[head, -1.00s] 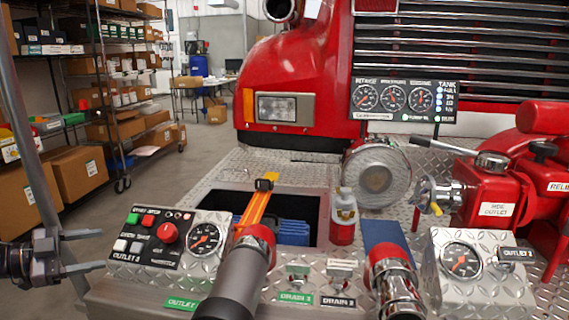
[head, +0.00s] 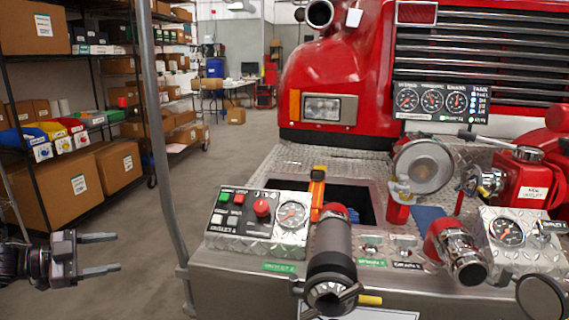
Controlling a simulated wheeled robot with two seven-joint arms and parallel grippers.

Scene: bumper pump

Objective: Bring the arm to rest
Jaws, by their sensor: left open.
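My left gripper (head: 117,253) is at the left edge of the head view, with its arm coming in from the left. Its two fingers point right and stand apart, with nothing between them. It is over open floor, left of the metal post (head: 165,150) and clear of the pump panel. My right gripper is not in view.
The red fire truck front (head: 350,65) has a diamond-plate bumper (head: 330,157). Shelves with boxes (head: 120,168) stand left.

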